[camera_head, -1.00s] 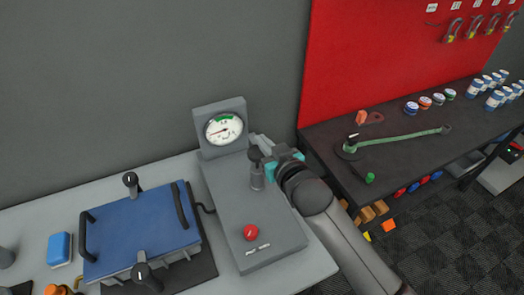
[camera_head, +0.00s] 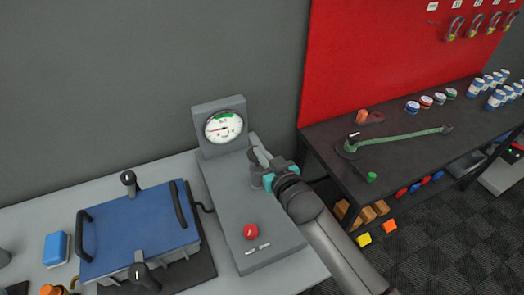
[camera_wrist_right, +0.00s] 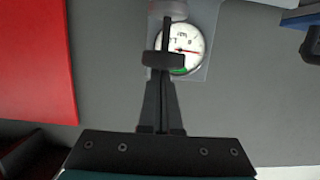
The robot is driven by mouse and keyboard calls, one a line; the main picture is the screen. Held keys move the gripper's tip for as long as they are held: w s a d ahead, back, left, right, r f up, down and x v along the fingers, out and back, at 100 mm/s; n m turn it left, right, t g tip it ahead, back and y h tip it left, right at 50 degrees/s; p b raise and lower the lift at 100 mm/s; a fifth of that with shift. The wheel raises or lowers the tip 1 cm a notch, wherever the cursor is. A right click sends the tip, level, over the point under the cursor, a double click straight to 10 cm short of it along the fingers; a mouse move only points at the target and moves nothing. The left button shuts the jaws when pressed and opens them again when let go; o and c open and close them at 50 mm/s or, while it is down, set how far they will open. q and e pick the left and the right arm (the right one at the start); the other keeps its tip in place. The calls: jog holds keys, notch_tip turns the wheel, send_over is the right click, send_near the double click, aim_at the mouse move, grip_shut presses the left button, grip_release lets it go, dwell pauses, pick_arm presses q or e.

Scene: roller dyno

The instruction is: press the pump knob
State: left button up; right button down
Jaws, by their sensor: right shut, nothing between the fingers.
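The pump is a grey box (camera_head: 222,190) on the bench with an upright grey cylinder (camera_head: 256,176). In the right wrist view, which is upside down, the dark pump knob (camera_wrist_right: 163,60) sits on a thin rod from the cylinder (camera_wrist_right: 168,10). My right gripper (camera_head: 257,156) is over the cylinder in the head view, partly hiding the knob. Its shut, empty fingers (camera_wrist_right: 162,80) end at the knob in the wrist view; I cannot tell if they touch it. My left gripper is not in view.
A round gauge (camera_head: 223,127) stands at the back of the box, and a red button (camera_head: 250,231) is at its front. A blue plate with handles (camera_head: 140,230) lies to the left. A dark workbench (camera_head: 400,135) with a green tool is to the right.

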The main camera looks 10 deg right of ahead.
notch_tip(320, 180, down, 4)
jog(key=shift+s+r+b, duration=0.1)
jog(key=shift+b, duration=0.4)
jog(key=s+d+r+p, duration=0.2)
jog(key=s+r+p, duration=0.2)
jog(key=s+r, duration=0.3)
jog(key=shift+s, duration=1.15)
jog(key=shift+a, duration=0.1)
dwell(0.6)
